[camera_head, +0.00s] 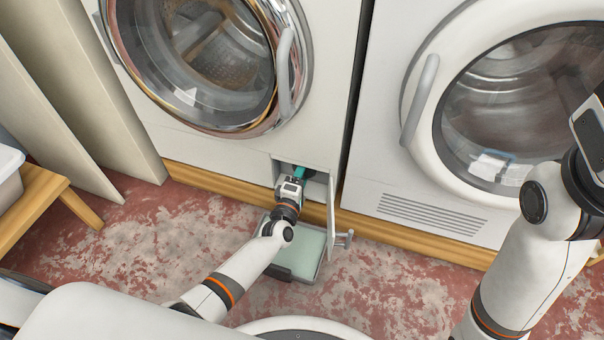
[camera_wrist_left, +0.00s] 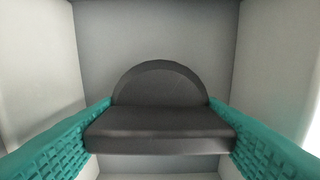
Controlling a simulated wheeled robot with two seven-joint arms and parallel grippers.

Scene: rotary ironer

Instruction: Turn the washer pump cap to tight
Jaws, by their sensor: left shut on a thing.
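The washer pump cap (camera_wrist_left: 160,128) is a dark grey round cap with a wide bar-shaped grip, seen in the left wrist view inside a light grey recess. The bar lies about level in that view. My left gripper (camera_wrist_left: 160,135) has its teal ridged fingers on both ends of the bar, shut on it. In the head view the left gripper (camera_head: 299,173) reaches into the open compartment low on the front of the left washer (camera_head: 220,150); the cap is hidden there. My right arm is at the right edge, and its gripper fingers are not in view.
The compartment's small door (camera_head: 332,215) hangs open to the right of my left gripper. A shallow tray (camera_head: 311,250) with pale contents sits on the floor below. A second machine (camera_head: 400,170) stands to the right, a wooden bench (camera_head: 35,205) at left.

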